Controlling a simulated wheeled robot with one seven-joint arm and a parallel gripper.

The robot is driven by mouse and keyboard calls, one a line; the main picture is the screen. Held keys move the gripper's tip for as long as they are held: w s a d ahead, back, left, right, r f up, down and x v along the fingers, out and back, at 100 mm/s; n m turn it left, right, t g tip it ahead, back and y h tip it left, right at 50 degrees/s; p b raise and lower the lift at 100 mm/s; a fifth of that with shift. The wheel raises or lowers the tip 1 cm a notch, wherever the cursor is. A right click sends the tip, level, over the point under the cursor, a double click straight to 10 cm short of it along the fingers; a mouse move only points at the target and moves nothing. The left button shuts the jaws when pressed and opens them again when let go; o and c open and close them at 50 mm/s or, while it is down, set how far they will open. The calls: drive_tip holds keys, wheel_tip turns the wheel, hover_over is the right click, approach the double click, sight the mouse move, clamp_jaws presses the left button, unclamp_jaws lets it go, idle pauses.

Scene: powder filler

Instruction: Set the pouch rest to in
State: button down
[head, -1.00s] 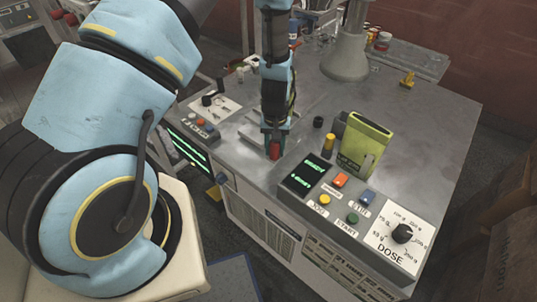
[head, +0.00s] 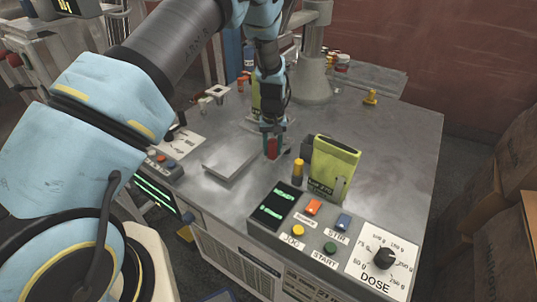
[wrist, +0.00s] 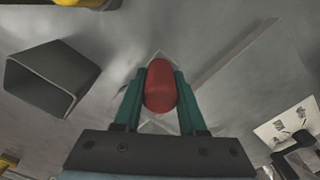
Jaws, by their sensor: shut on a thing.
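My gripper (head: 271,147) is shut on a red knob (head: 273,150) over the steel table top. In the wrist view the red knob (wrist: 160,86) sits between my gripper's teal fingers (wrist: 160,95). I take this knob for the handle of the pouch rest; the part under it is mostly hidden by my gripper. A flat grey plate (head: 230,158) lies on the table left of my gripper. I cannot tell whether it joins the knob.
A green pouch (head: 333,165) stands right of my gripper, beside a yellow-topped post (head: 297,170). The control panel (head: 330,240) with buttons and a dose dial (head: 384,258) is at the front. A grey column (head: 314,75) rises behind.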

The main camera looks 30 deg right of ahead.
drive_tip(key=shift+w+d, duration=0.45)
drive_tip(key=shift+d, duration=0.3)
drive_tip(key=shift+d+r, duration=0.1)
drive_tip(key=shift+c, duration=2.4)
unclamp_jaws()
wheel_tip(320, 180, up, 11)
drive_tip(key=b, duration=0.2)
drive_tip(key=shift+f, duration=0.2)
